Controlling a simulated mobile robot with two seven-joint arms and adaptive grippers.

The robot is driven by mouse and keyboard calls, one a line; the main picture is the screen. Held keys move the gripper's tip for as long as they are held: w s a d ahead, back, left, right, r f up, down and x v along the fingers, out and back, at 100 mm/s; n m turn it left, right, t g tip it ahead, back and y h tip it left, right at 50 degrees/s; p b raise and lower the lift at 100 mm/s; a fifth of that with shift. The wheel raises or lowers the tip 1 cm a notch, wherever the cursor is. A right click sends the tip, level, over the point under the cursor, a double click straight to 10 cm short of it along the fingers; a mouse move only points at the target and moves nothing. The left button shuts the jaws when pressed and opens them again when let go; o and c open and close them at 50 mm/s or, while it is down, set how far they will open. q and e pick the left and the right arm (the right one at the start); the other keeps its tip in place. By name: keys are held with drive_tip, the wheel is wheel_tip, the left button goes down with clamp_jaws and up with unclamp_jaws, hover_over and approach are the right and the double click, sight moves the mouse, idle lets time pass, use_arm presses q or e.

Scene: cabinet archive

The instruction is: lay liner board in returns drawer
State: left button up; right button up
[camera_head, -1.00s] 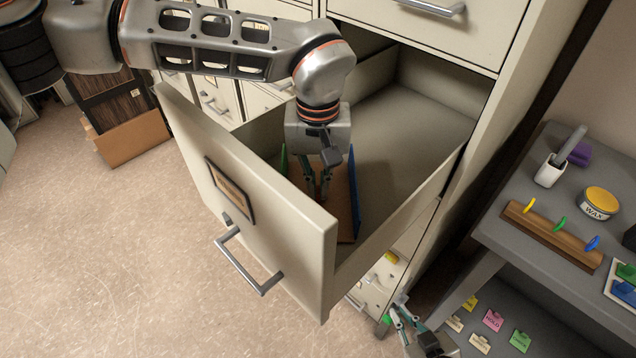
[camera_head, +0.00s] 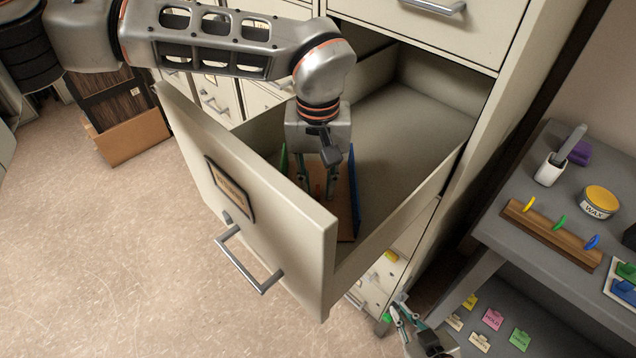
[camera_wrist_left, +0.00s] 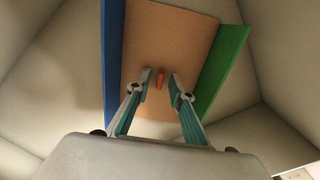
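The brown liner board (camera_head: 345,222) lies flat on the bottom of the open returns drawer (camera_head: 270,235). A blue strip stands along one side of it and a green strip along the other. In the left wrist view the board (camera_wrist_left: 190,32) has a small orange tab (camera_wrist_left: 160,78) at its middle. My left gripper (camera_head: 316,190) reaches down into the drawer, open, its fingertips on either side of the tab with gaps showing. The drawer front hides part of the board. My right gripper (camera_head: 399,304) is low beside the cabinet, open and empty.
A brown box (camera_head: 135,138) stands on the floor at left. The floor in front is clear.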

use_arm(q)
drive_tip(key=shift+r+p, duration=2.4)
drive_tip(key=shift+r, duration=1.05)
drive_tip(key=shift+r, duration=0.1)
